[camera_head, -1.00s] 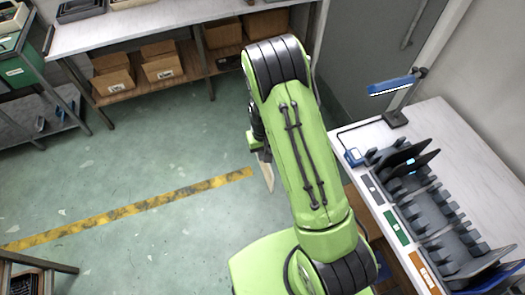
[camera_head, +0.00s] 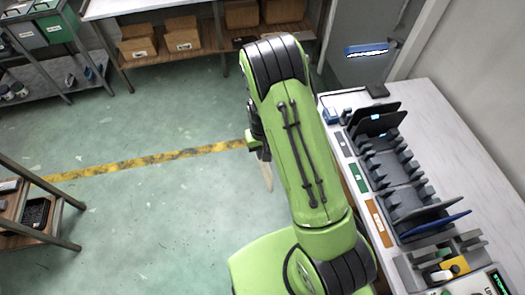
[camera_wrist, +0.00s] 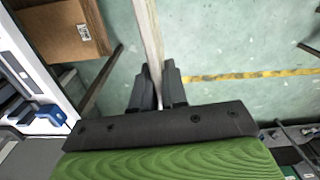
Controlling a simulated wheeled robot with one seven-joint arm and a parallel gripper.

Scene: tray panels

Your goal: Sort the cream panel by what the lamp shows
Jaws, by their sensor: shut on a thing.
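My gripper (camera_wrist: 159,84) is shut on the cream panel (camera_wrist: 150,35), which shows edge-on between the two dark fingers in the wrist view. In the head view the panel (camera_head: 267,176) hangs as a thin pale strip over the open floor, left of my arm, which hides part of the gripper. Neither face of the panel shows clearly.
The white bench (camera_head: 455,130) at right carries a dark slotted rack (camera_head: 385,170) holding dark panels and a blue one (camera_head: 440,224). Grey, green (camera_head: 358,178) and orange (camera_head: 378,222) labels line its edge. A device with a green screen (camera_head: 497,283) is nearer.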

